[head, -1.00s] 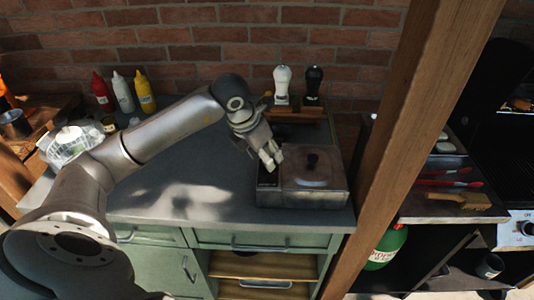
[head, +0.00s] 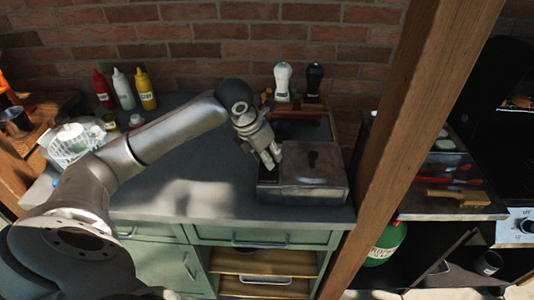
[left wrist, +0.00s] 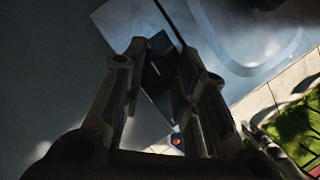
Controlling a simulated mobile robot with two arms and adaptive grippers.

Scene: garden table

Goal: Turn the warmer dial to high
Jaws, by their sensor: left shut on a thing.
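The warmer (head: 315,190) is a grey metal box with a knobbed lid, at the right end of the counter. My left gripper (head: 270,165) reaches down over the dark control panel on the warmer's left side. In the left wrist view, the two fingers of my left gripper (left wrist: 158,75) are closed in around a dark dial (left wrist: 157,72). A pale pointer line shows on the dial. A small red light (left wrist: 175,140) sits at the lower end of the panel. In the head view the fingers hide the dial. The setting marks cannot be read. My right gripper is not in view.
White (head: 283,80) and black (head: 314,80) shakers stand behind the warmer. A wooden post (head: 400,130) rises just right of it. Red (head: 102,90), white (head: 123,90) and yellow (head: 145,90) bottles stand at the back left. The middle of the counter (head: 190,185) is clear.

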